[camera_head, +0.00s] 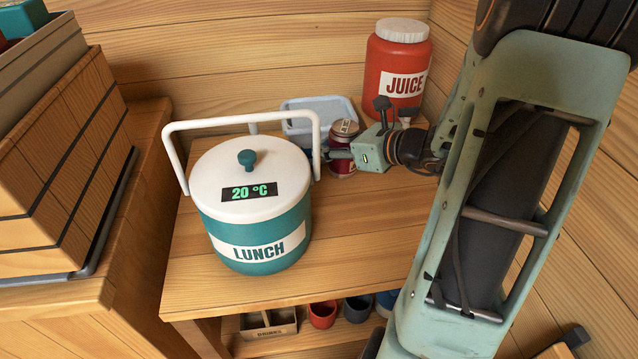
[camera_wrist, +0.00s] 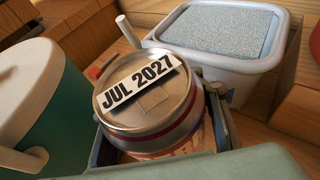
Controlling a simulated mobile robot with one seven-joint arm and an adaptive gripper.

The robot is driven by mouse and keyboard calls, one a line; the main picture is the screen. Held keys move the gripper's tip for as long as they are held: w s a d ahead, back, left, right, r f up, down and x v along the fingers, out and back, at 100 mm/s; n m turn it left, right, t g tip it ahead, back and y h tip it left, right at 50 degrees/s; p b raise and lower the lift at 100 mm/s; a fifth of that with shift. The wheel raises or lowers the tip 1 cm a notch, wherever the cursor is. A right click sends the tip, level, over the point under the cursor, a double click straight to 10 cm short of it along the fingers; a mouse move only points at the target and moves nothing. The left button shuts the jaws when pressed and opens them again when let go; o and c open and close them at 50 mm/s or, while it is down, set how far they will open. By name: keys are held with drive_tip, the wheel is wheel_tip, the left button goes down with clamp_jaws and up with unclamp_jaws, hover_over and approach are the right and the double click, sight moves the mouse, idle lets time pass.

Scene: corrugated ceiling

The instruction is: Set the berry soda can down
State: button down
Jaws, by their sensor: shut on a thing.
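The berry soda can (camera_head: 343,140) is a small dark red can with a light metal top, upright or nearly so, at the back of the wooden table (camera_head: 350,230). In the wrist view its metal top (camera_wrist: 150,98) fills the middle and carries a label reading "JUL 2027". My gripper (camera_head: 340,155) reaches in from the right and is shut on the can, with its fingers on either side of it.
A teal and white lunch cooler (camera_head: 265,230) with a raised handle stands left of the can. A pale tub (camera_head: 318,108) with a grey textured top is behind it. A red juice jar (camera_head: 396,70) stands at the back right. The front right tabletop is clear.

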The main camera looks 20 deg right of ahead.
wheel_tip(320, 180, down, 8)
drive_tip(key=shift+r+b, duration=0.25)
drive_tip(key=shift+b, duration=0.75)
drive_tip(key=shift+f, duration=0.15)
drive_tip(key=c, duration=1)
unclamp_jaws()
